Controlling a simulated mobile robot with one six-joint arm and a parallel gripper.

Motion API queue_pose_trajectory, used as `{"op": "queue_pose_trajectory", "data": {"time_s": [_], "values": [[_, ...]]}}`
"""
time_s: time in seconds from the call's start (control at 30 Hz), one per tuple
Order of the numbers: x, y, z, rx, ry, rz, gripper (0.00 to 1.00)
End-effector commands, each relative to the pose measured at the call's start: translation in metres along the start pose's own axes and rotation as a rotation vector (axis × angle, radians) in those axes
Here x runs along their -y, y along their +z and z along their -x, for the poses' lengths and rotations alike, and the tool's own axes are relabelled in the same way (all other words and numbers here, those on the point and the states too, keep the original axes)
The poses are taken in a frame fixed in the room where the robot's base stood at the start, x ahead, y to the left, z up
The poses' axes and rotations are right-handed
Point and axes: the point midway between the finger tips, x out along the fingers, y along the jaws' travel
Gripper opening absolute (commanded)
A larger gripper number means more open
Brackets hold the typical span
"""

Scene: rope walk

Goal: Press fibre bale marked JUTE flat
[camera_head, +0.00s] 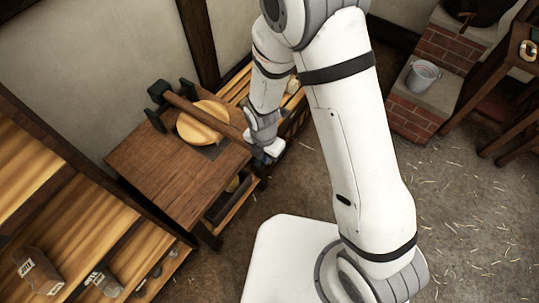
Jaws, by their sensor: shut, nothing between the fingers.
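A wooden lever (196,108) is hinged in a dark bracket on a wooden table and crosses over a round yellow disc (190,128). The disc lies over a dark square plate (213,151). My gripper (263,156) is shut and empty at the lever's right end; I cannot tell whether it touches the lever. I see no bale under the disc. A brown bale-like block (37,270) with white markings sits on the lower-left shelf, with a smaller grey block (104,283) beside it. Their lettering is too small to read, so I cannot tell which is marked JUTE.
The wooden table (140,165) has bare room left of the plate. Slatted wooden shelving (75,215) fills the lower left. A metal bucket (423,76) stands on brickwork (410,119) at upper right. The straw-strewn floor (480,215) is open at right.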

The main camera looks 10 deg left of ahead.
Motion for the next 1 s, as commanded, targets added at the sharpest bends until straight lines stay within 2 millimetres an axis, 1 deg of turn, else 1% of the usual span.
{"op": "queue_pose_trajectory", "data": {"time_s": [0.03,0.2,0.6,0.67,0.77,0.87,0.97,1.0], "values": [[0.001,0.000,-0.010,-0.001,-0.002,0.000,0.00],[0.004,0.000,-0.029,-0.001,-0.004,-0.001,0.00],[0.009,-0.001,-0.033,-0.006,-0.013,-0.002,0.00],[0.009,-0.001,-0.029,-0.005,-0.012,-0.002,0.00],[0.009,-0.002,-0.017,-0.002,-0.007,-0.003,0.00],[0.009,-0.002,0.003,0.002,0.001,-0.004,0.00],[0.008,-0.002,0.028,0.009,0.014,-0.004,0.00],[0.007,-0.002,0.031,0.012,0.019,-0.004,0.00]]}}
